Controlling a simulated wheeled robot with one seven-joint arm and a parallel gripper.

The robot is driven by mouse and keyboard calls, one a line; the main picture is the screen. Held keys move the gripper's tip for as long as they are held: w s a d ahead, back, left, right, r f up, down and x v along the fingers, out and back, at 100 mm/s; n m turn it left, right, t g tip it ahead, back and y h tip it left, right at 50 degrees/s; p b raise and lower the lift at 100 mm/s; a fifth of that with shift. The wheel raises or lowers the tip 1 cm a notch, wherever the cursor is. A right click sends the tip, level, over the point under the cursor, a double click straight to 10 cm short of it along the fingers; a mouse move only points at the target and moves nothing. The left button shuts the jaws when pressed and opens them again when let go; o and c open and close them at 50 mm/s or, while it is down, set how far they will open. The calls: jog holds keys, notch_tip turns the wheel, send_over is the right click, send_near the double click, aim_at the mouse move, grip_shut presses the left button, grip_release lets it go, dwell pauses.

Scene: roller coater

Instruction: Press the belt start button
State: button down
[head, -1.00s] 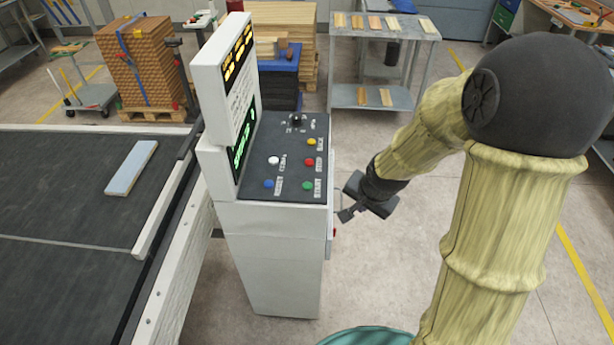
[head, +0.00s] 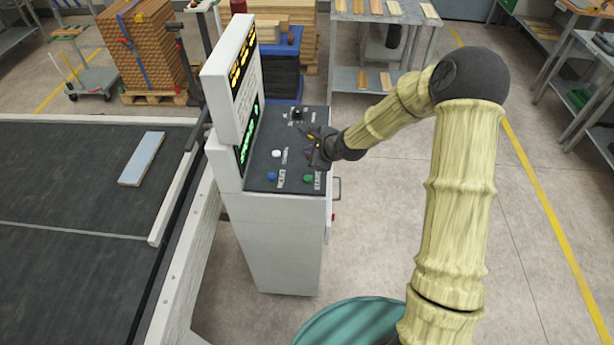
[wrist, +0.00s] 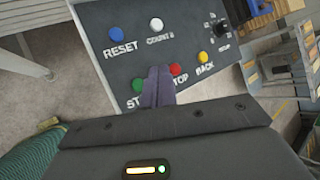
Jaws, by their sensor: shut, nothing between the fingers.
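The control panel (head: 262,178) is the dark sloped top of a white cabinet. The green button (head: 308,179), labelled START, sits at its near right corner; it also shows in the wrist view (wrist: 138,84), its label partly covered by my fingers. My gripper (wrist: 158,74) is shut and empty. Its fingertips lie over the panel between the green button and the red button (wrist: 175,70), whose label reads "TOP" with its start hidden. In the head view my gripper (head: 309,150) is above the panel's right side and hides the red button. I cannot tell whether the fingertips touch the panel.
Blue (wrist: 115,34), white (wrist: 156,25) and yellow (wrist: 202,58) buttons and a black knob (wrist: 221,38) share the panel. A display box (head: 232,80) rises at its left. A conveyor belt (head: 75,185) carries a pale board (head: 142,159). Floor is clear right of the cabinet.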

jog(key=b, duration=0.6)
send_over(310, 180)
notch_tip(310, 180, down, 7)
jog(key=shift+d+r, duration=0.1)
jog(key=shift+f+b, duration=0.45)
jog(key=shift+f, duration=0.6)
dwell(0.9)
jog(key=shift+f, duration=0.4)
